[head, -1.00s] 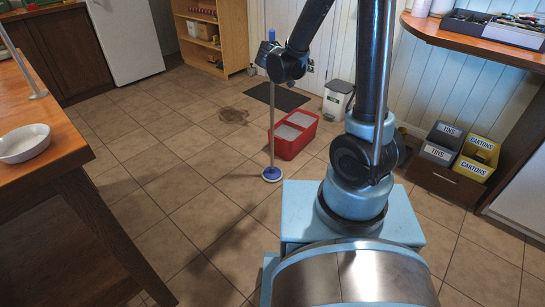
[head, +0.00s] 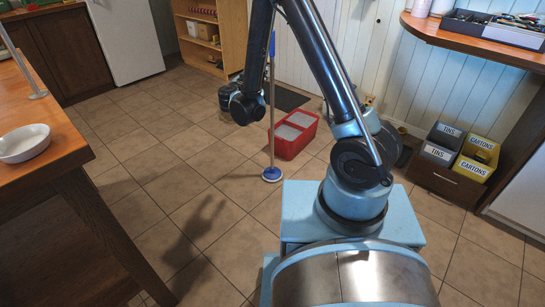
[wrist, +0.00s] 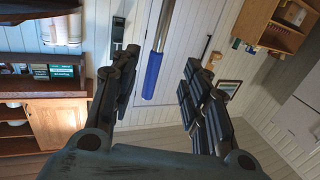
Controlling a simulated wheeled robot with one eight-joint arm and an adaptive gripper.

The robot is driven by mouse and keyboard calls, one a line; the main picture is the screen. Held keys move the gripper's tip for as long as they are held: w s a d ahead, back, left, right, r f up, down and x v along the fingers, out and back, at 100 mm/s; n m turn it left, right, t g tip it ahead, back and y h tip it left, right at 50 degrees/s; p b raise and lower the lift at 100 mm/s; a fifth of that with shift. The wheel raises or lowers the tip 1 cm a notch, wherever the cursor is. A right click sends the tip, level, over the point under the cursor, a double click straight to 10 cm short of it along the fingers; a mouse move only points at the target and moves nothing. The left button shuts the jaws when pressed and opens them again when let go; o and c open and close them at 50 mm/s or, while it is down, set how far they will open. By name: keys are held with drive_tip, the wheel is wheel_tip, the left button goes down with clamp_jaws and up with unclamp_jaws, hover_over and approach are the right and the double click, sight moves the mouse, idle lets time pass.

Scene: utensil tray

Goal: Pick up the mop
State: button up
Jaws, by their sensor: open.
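The mop (head: 272,140) stands upright on the tiled floor, with a thin grey pole and a round blue-and-white base (head: 272,174). Its blue grip shows high up beside my arm in the head view, and in the wrist view the blue grip (wrist: 152,76) hangs between my two fingers as seen. My gripper (wrist: 159,62) is open, with dark fingers spread wide and nothing clasped. I cannot tell how far the grip lies beyond the fingertips.
A red two-part basket (head: 293,150) stands on the floor just right of the mop. A wooden table (head: 62,150) with a white bowl (head: 24,143) is at left. Tins and cartons bins (head: 441,143) sit at right. Open tiles lie left of the mop.

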sight(272, 60)
drive_tip(key=shift+x, duration=8.1)
drive_tip(key=shift+r, duration=0.25)
clamp_jaws()
